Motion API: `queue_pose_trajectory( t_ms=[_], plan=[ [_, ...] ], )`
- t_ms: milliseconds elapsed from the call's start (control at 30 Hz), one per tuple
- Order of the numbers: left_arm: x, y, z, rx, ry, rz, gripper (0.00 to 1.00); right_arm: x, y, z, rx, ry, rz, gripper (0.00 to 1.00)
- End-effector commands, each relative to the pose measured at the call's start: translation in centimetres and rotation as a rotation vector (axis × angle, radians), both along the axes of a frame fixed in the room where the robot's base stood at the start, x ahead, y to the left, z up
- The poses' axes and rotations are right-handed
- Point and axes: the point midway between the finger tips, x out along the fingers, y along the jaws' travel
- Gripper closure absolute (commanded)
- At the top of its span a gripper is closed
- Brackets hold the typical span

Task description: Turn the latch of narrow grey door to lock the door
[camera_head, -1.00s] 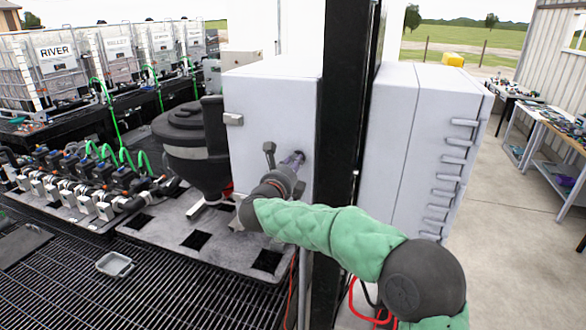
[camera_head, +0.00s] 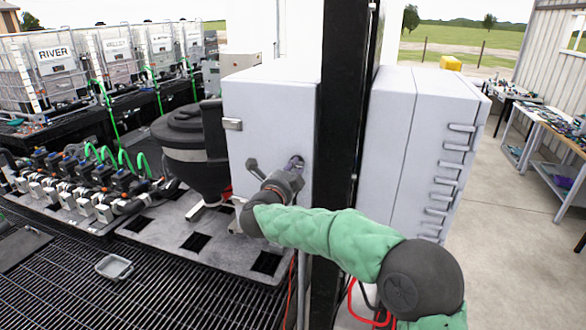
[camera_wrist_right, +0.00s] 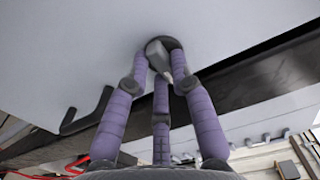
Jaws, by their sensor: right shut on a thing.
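The narrow grey door (camera_head: 268,105) is the pale front of a box cabinet in the middle of the head view. It looks flush with the cabinet. Its latch (camera_wrist_right: 158,54) is a small grey handle on a dark round base, seen in the right wrist view. My right gripper (camera_head: 296,163) is at the latch near the door's right edge. Its purple fingers (camera_wrist_right: 163,76) are shut around the latch handle. In the head view the fingers and wrist hide most of the latch. My left gripper is not in view.
A black post (camera_head: 341,140) stands just right of the door. A second pale cabinet (camera_head: 388,150) with several handles is beyond it. A dark round tank (camera_head: 188,150) stands to the left. Grating (camera_head: 170,285) covers the floor in front.

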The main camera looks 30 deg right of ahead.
Motion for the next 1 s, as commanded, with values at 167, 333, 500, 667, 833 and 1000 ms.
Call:
queue_pose_trajectory(
  t_ms=[167,333,500,667,833,1000],
  plan=[
    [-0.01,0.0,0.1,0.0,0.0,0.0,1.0,0.01,0.01,-0.06,-0.015,0.02,0.0,1.0],
    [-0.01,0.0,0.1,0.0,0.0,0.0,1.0,0.0,0.01,-0.08,-0.019,0.024,0.0,1.0],
    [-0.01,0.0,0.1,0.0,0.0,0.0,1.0,0.01,0.02,-0.09,-0.019,0.023,0.001,1.0],
    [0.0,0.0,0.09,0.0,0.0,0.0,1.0,0.01,0.02,-0.09,-0.019,0.023,0.001,0.52],
    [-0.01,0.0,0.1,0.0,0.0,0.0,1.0,0.0,0.01,-0.06,-0.017,0.022,0.0,0.52],
    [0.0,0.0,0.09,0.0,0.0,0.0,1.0,-0.06,0.1,-0.03,-0.018,0.021,0.001,0.52]
  ],
)
